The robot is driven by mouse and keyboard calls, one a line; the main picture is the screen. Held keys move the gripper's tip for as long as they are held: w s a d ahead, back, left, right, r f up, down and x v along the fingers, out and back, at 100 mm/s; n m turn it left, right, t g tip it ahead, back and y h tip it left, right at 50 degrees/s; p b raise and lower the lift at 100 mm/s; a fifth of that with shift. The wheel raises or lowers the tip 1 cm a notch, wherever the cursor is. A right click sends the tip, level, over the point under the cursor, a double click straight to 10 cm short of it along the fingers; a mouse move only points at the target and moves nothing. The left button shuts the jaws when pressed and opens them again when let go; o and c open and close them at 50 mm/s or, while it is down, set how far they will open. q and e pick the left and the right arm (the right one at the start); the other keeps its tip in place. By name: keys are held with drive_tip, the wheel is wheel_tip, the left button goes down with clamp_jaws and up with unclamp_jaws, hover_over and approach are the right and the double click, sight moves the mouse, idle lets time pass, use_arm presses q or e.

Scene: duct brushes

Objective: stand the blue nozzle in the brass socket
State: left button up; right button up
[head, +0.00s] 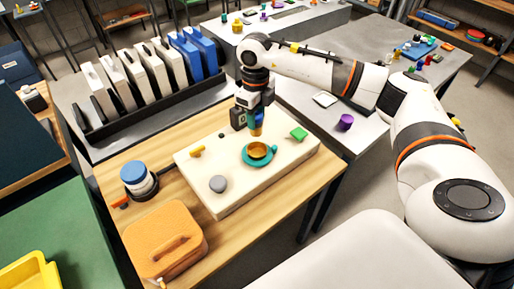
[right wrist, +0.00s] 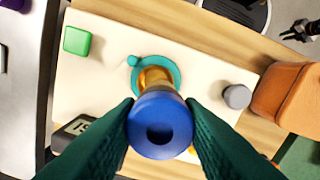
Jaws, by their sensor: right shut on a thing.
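My right gripper (head: 254,118) is shut on the blue nozzle (head: 258,122), which hangs roughly upright with a yellowish lower end. In the right wrist view its round blue top (right wrist: 160,125) sits between the green fingers. The brass socket (head: 257,151) stands in a teal ring with a small knob, on the pale board. The nozzle's lower end is just above the socket and looks apart from it. In the right wrist view the nozzle hides part of the socket (right wrist: 154,77). A dark pronged shape (right wrist: 300,31) at the top right there looks like my left gripper; its jaws are unclear.
The pale board (head: 215,165) also bears a green block (head: 299,134), a grey knob (head: 218,184) and a yellow piece (head: 197,152). A blue-and-white round container (head: 138,178) and an orange case (head: 165,240) stand left of it. A rack of white and blue cases (head: 145,75) is behind.

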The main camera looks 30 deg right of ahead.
drive_tip(key=shift+w+d+r+m, duration=0.2)
drive_tip(key=shift+d+m, duration=0.1)
drive_tip(key=shift+m, duration=0.2)
drive_tip(key=shift+d+f, duration=0.1)
drive_tip(key=shift+f, duration=0.25)
wheel_tip(320, 180, down, 9)
drive_tip(key=p, duration=0.2)
drive_tip(key=shift+f+p, duration=0.15)
drive_tip(key=shift+p, duration=0.25)
drive_tip(key=shift+f+b, duration=0.4)
drive_tip(key=o, duration=1)
drive_tip(key=shift+r, duration=0.1)
